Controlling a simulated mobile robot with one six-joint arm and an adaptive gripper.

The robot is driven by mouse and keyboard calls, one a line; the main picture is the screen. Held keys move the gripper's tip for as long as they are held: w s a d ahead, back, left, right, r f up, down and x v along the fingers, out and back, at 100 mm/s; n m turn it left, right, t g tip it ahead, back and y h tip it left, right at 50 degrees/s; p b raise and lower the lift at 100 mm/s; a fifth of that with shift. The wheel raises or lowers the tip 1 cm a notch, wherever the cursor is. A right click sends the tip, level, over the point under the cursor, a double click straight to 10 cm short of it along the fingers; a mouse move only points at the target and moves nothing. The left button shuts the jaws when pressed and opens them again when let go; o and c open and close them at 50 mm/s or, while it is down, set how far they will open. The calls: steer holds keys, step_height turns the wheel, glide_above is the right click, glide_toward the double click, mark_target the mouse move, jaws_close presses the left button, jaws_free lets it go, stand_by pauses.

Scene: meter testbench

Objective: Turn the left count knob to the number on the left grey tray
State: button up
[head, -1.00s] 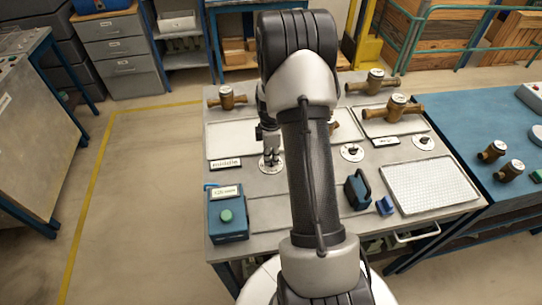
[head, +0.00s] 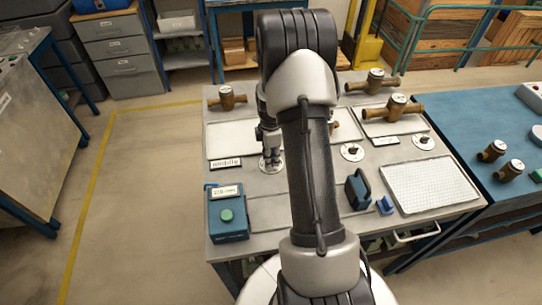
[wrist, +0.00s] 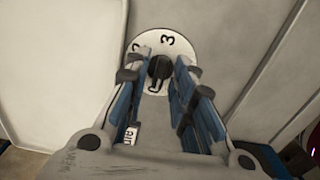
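The left count knob is a black knob (wrist: 159,67) on a round white dial (wrist: 150,42). A 3 and a partly hidden digit show on the dial; the fingers cover much of the rest. My gripper (wrist: 161,64) points down over the dial, one fingertip on each side of the knob. I cannot tell whether they press on it. In the head view my gripper (head: 272,158) stands over the same dial (head: 265,168). The left grey tray (head: 228,130) lies behind it, with a label (head: 226,164) in front that is too small to read.
A brass meter (head: 227,98) stands behind the left tray. Two more dials (head: 352,152) (head: 423,142) are to the right. A blue box with a green button (head: 227,215) stands at the front left. A white perforated tray (head: 430,187) lies at the front right.

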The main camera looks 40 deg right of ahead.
steer(key=shift+o, duration=0.4)
step_height(320, 180, up, 12)
stand_by(0.4)
stand_by(0.4)
